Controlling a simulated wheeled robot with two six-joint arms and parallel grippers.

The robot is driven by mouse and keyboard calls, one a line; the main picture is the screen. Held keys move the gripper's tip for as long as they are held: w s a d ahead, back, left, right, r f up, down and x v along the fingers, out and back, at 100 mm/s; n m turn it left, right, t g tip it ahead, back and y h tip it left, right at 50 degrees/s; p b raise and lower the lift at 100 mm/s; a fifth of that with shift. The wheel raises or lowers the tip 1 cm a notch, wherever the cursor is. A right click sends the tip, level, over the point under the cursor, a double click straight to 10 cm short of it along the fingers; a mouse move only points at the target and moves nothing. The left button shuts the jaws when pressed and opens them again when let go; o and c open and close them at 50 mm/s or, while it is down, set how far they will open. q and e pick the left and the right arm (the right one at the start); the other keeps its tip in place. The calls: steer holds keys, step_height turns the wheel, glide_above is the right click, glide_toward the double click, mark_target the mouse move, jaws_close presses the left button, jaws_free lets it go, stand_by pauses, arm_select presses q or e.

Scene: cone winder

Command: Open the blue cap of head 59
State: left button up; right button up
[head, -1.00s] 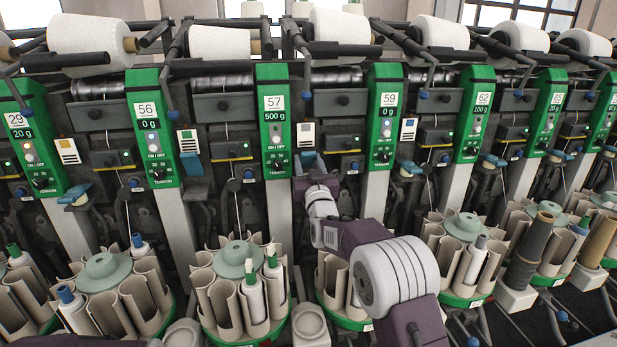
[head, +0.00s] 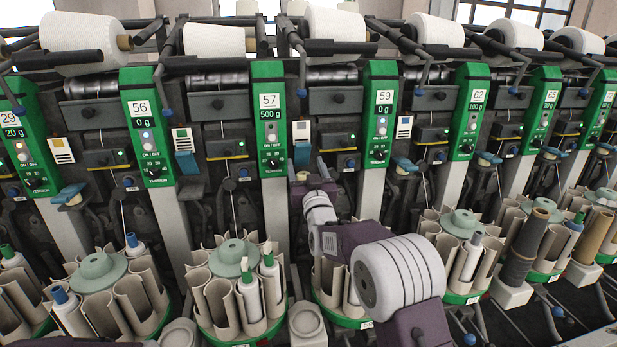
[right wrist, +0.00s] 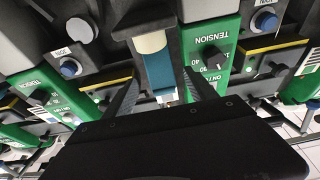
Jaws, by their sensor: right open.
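My right gripper (head: 303,178) is in front of the machine, between panels 57 and 59. It is open. In the right wrist view a blue cap (right wrist: 158,70) with a cream upper part lies between the two open fingers (right wrist: 160,84), close to a green TENSION panel (right wrist: 212,45). I cannot tell whether the fingers touch it. Another blue cap (head: 405,165) sits just right of panel 59. My left gripper is not in view.
Panel 57 (head: 269,115) stands left of my arm. A bobbin magazine (head: 238,285) stands below it, and another behind my forearm. White yarn cones (head: 335,28) lie along the top. Black bars and blue knobs (right wrist: 69,68) surround my fingers closely.

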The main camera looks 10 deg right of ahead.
steer(key=b+v, duration=0.4)
steer(key=v, duration=0.2)
steer(key=shift+s, duration=0.35)
